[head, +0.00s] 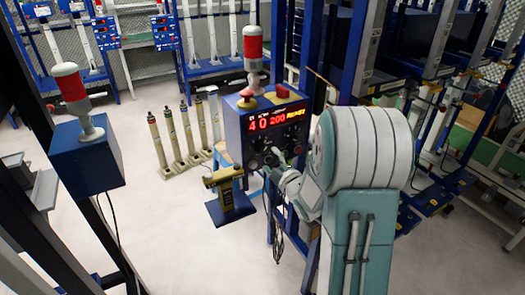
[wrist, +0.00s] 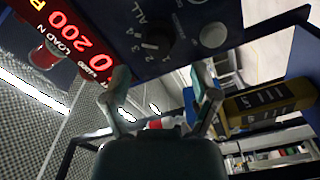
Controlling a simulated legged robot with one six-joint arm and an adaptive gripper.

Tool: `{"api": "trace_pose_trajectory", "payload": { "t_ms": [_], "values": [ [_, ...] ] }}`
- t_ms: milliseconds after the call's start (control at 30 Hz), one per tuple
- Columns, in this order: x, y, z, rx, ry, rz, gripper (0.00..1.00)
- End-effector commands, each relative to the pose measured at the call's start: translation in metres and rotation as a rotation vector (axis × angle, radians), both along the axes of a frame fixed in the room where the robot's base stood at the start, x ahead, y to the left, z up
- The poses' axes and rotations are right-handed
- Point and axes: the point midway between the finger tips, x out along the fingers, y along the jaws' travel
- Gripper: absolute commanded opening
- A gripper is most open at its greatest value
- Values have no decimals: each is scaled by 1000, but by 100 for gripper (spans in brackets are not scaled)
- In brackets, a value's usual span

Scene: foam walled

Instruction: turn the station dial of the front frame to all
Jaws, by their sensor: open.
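The front frame's blue control box (head: 250,155) has a lit red display reading 40 200. In the head view my gripper (head: 279,162) is at the lower part of its face and hides some of the knobs. In the wrist view the black station dial (wrist: 157,42) shows on the blue panel, with the marks 2, 3, 4 and ALL beside it. Its pointer setting is too dark to tell. My gripper (wrist: 163,88) is open and empty, its fingers spread below the dial in the picture and apart from it.
A pale round knob (wrist: 213,35) sits right of the dial in the wrist view. A red-and-white lamp (head: 253,45) and a red button (head: 282,91) are on top of the box. A yellow-black block (head: 222,175) on a blue stand is close left. Pale floor (head: 160,235) is clear.

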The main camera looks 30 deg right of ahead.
Motion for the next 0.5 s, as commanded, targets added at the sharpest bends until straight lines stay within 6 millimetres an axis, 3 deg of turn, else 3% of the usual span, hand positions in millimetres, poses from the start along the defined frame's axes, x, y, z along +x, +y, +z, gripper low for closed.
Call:
{"api": "trace_pose_trajectory", "payload": {
  "t_ms": [200,500],
  "values": [
    [37,2,0,1,-1,2,77],
    [53,2,0,1,0,0,77]
  ]
}}
